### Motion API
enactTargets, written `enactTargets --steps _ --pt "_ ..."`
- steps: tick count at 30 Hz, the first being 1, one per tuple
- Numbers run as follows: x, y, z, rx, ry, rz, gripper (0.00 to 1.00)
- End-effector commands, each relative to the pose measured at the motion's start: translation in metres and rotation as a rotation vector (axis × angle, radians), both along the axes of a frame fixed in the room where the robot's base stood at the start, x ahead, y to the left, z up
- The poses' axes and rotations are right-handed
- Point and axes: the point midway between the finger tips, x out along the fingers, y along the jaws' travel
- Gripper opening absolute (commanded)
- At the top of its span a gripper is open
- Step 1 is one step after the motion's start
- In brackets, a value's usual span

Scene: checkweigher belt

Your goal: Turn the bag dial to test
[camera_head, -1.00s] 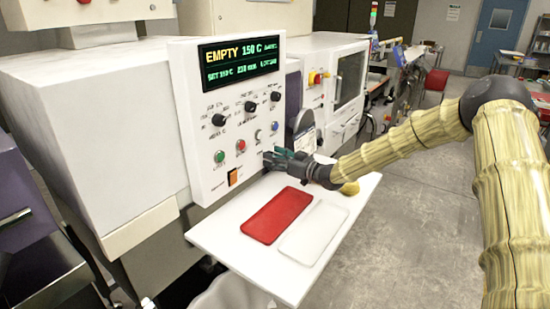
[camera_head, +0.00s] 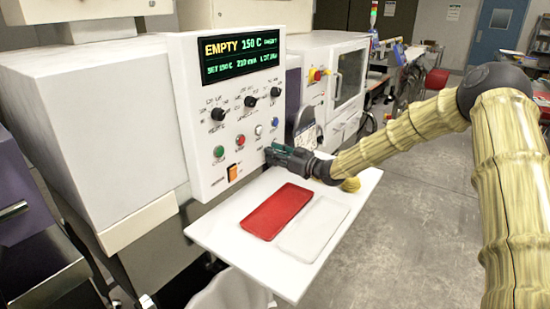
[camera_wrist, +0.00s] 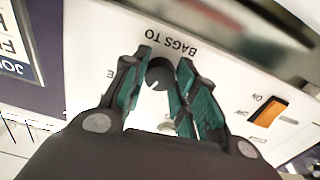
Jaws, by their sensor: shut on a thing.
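The bag dial is a dark round knob (camera_wrist: 160,78) low on the white control panel (camera_head: 188,110). It shows in the wrist view between my fingers, next to upside-down "BAGS TO" lettering. My gripper (camera_wrist: 164,60) has teal-padded fingers, one on each side of the knob, and is shut on it. In the head view my gripper (camera_head: 272,153) is at the lower right of the panel and hides the dial. Which mark the dial points to cannot be read; the labels around it are mostly covered.
Black knobs (camera_head: 218,114) and coloured buttons (camera_head: 240,140) are on the panel above, with an orange switch (camera_wrist: 268,111) nearby. A green display (camera_head: 240,55) reads EMPTY. Below, a white shelf (camera_head: 215,232) holds a red tray (camera_head: 275,211) and a white tray (camera_head: 313,229).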

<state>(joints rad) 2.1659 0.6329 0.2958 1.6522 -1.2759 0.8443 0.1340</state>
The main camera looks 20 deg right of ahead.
Motion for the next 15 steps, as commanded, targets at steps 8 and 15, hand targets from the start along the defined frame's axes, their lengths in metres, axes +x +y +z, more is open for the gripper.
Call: enactTargets --steps 8,15 --pt "0.0007 -0.0004 -0.0053 -0.196 -0.153 -0.001 0.05" --pt "0.0007 -0.0008 -0.0058 -0.375 -0.292 -0.001 0.05"
